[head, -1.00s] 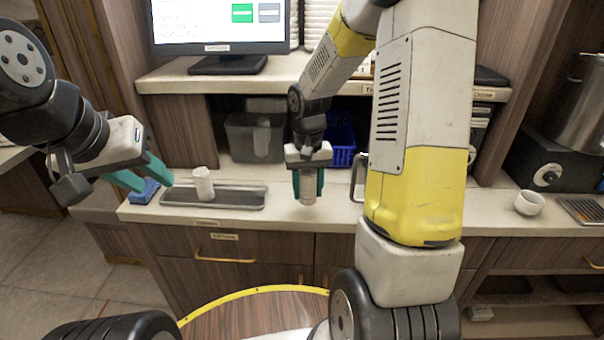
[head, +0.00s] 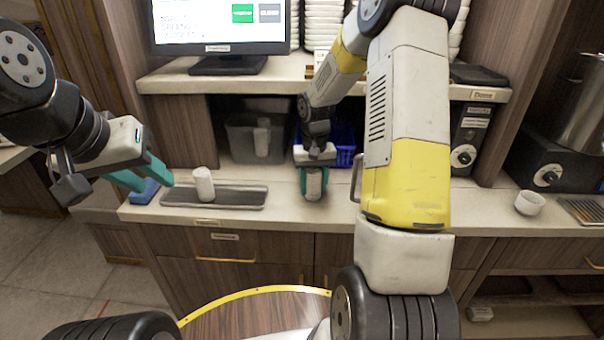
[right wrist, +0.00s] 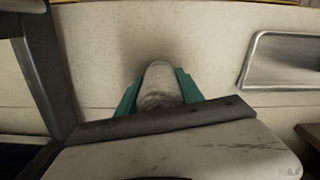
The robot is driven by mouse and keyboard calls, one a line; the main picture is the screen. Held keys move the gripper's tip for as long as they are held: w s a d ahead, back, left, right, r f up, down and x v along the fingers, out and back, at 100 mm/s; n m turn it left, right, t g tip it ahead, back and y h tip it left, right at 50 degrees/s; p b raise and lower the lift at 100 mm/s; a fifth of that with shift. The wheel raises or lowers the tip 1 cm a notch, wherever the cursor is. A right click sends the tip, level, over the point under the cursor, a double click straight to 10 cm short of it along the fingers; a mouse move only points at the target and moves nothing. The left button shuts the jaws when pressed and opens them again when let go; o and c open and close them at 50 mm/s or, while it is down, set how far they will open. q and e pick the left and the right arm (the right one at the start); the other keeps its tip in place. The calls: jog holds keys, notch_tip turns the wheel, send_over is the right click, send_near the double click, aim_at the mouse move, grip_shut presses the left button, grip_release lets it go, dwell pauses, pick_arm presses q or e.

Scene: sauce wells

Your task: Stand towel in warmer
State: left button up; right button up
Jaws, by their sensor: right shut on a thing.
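My right gripper (head: 314,190) is shut on a white rolled towel (head: 314,182), which stands roughly upright between the green fingers. The towel also shows in the right wrist view (right wrist: 160,85). It is over the counter, right of the tray; I cannot tell whether it touches the counter. A second white rolled towel (head: 204,183) stands on the grey tray (head: 240,198). A grey open bin (head: 238,135) under the shelf, with a white roll (head: 262,138) in it, may be the warmer. My left gripper (head: 156,186) is open and empty at the left.
A blue basket (head: 343,145) stands under the shelf behind my right gripper. A blue sponge (head: 145,190) lies left of the tray. A monitor (head: 220,25) stands on the shelf. A white cup (head: 529,202) stands far right. The counter front between is largely clear.

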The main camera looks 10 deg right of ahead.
jog(key=shift+f, duration=0.15)
jog(key=o, duration=1.4)
